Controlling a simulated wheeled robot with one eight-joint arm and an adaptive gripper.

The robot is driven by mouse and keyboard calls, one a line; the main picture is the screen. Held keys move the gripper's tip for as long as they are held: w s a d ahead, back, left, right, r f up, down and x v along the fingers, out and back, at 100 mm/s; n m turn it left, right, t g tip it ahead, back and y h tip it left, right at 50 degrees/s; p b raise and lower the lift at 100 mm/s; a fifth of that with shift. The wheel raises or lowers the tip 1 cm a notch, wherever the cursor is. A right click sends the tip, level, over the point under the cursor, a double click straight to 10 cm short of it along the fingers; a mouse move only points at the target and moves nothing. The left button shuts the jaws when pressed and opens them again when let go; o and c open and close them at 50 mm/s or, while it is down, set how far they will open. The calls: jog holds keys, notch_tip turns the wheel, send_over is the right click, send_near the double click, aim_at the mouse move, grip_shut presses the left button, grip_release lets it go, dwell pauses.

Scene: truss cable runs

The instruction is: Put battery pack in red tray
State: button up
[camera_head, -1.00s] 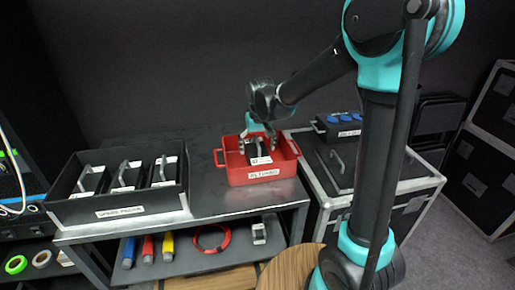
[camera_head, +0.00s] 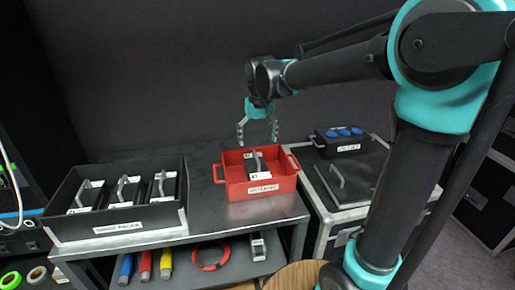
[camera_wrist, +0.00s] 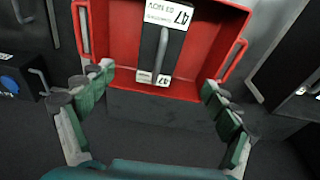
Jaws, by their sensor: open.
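A black battery pack with a grey handle and white labels stands in the red tray, showing in the head view (camera_head: 255,164) and in the wrist view (camera_wrist: 152,52). The red tray (camera_head: 230,186) sits on the right end of the dark table; its wall and floor also show in the wrist view (camera_wrist: 205,35). My gripper (camera_head: 258,140) is open and empty, above and behind the tray, apart from the pack. In the wrist view its spread fingers (camera_wrist: 153,98) lie on either side of the tray's near edge.
A black box (camera_head: 150,222) with several similar packs stands at the table's left. A dark case (camera_head: 385,190) is right of the table, with a power box (camera_head: 345,143) on it. Tools and a red cable ring (camera_head: 210,257) lie on the lower shelf. The tabletop between the boxes is clear.

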jog(key=shift+s+r, duration=0.1)
jog(key=shift+r, duration=0.25)
jog(key=s+d+f+m+t, duration=0.1)
jog(key=s+d+f, duration=0.7)
jog(key=d, duration=0.3)
jog(key=s+d+f+m+t, duration=0.1)
jog(key=s+d+f+m, duration=0.1)
jog(key=s+d+f, duration=0.7)
jog(key=d, duration=0.3)
jog(key=shift+s+d+f, duration=0.15)
jog(key=shift+s+f, duration=0.15)
jog(key=shift+f, duration=0.1)
